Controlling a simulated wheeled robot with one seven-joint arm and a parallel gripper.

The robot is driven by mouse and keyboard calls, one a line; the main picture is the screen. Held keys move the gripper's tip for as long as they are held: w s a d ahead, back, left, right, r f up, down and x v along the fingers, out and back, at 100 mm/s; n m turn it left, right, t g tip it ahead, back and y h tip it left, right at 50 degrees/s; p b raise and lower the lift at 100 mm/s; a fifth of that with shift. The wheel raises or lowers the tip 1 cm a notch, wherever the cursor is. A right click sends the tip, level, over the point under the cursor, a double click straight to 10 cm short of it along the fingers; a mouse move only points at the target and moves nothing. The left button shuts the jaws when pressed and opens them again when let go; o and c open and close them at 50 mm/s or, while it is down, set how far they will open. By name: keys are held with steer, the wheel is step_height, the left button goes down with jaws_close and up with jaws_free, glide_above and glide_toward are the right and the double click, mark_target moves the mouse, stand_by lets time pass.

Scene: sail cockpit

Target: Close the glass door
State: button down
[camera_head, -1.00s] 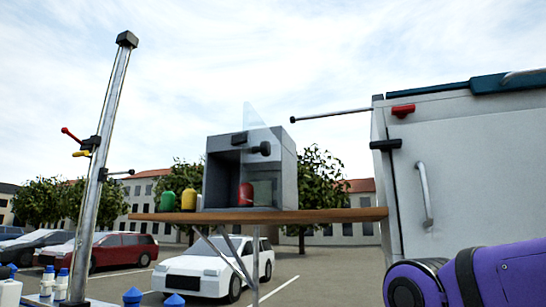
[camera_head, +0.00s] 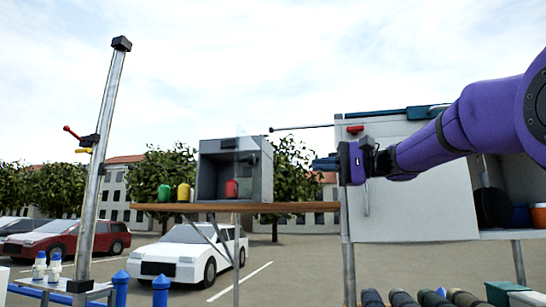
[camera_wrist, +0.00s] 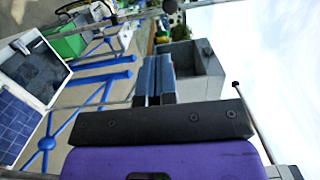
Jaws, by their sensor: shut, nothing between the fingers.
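The grey box (camera_head: 263,182) stands on a wooden shelf, its front open to view with a red canister (camera_head: 231,188) inside. The glass door (camera_head: 241,145) is a faint clear pane at the front of the box; it seems to stand open, with a dark knob (camera_head: 251,158) near it. The pane's exact angle is hard to tell. My gripper (camera_head: 318,164) is shut and empty, to the right of the box and apart from it, pointing left. In the wrist view its fingers (camera_wrist: 155,75) show in front of the grey box (camera_wrist: 205,62).
The wooden shelf (camera_head: 300,207) also bears a green canister (camera_head: 165,193) and a yellow canister (camera_head: 184,192). A thin rod (camera_head: 300,127) reaches left above my gripper. A white cabinet panel (camera_head: 420,205) stands behind my arm. A tall metal post (camera_head: 102,165) rises at left.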

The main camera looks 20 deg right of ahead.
steer(key=r+x, duration=0.1)
steer(key=x, duration=1.2)
steer(key=shift+w+r+y, duration=0.2)
steer(key=shift+r+y, duration=0.05)
steer(key=shift+y, duration=0.05)
steer(key=shift+a, duration=0.1)
